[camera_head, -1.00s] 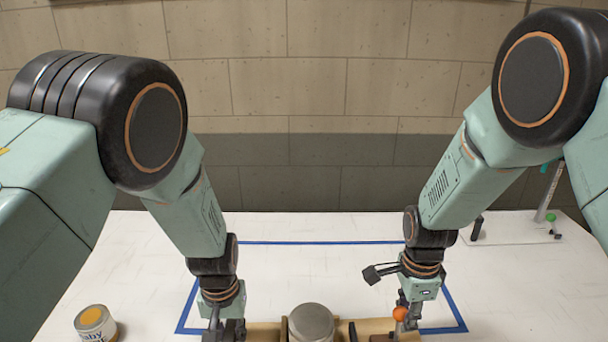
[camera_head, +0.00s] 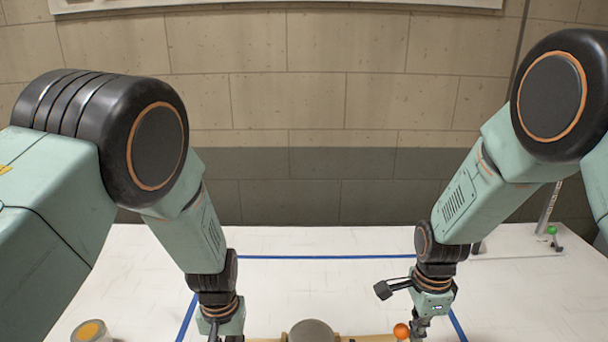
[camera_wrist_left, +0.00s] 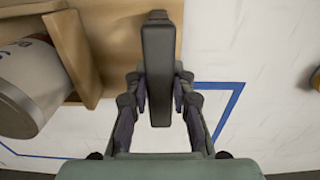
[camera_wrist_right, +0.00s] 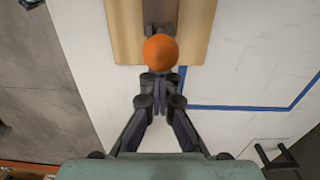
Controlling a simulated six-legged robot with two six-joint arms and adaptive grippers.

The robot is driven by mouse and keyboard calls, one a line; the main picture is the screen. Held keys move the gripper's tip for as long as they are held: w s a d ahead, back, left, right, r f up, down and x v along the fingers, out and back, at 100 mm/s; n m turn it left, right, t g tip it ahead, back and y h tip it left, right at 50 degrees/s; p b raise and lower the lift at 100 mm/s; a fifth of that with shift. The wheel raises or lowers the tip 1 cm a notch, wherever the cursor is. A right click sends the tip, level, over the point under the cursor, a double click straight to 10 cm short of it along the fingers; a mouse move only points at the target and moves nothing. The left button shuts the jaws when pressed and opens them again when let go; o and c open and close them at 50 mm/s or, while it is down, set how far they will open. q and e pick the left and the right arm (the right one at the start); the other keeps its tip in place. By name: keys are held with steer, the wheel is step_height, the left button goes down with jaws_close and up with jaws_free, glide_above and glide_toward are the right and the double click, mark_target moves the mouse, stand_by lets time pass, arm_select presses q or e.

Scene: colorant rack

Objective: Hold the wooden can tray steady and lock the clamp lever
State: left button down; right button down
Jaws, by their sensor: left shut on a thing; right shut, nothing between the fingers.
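The wooden can tray (camera_head: 376,338) shows only as a strip at the bottom of the head view. A metal can (camera_head: 311,333) stands in it. My left gripper (camera_wrist_left: 158,95) is shut on a dark upright handle (camera_wrist_left: 157,60) at one end of the tray. The clamp lever's orange ball knob (camera_head: 401,331) is at the other end; the knob (camera_wrist_right: 160,52) shows against the wood in the right wrist view. My right gripper (camera_wrist_right: 160,82) is shut and empty, just beside the knob. I cannot tell whether they touch. The clamp's dark base is mostly hidden behind the knob.
A can with an orange-yellow top (camera_head: 90,331) stands at the table's left. Blue tape (camera_head: 325,256) outlines an area on the white table (camera_head: 290,285). A stand with a green knob (camera_head: 552,230) is at the back right. The middle behind the tray is clear.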

steer(key=shift+d, duration=0.15)
steer(key=shift+d+f, duration=0.1)
steer(key=shift+d, duration=0.75)
steer(key=shift+d, duration=0.1)
steer(key=shift+d+f, duration=0.1)
steer(key=shift+d, duration=0.8)
steer(key=c, duration=1.6)
jaws_free()
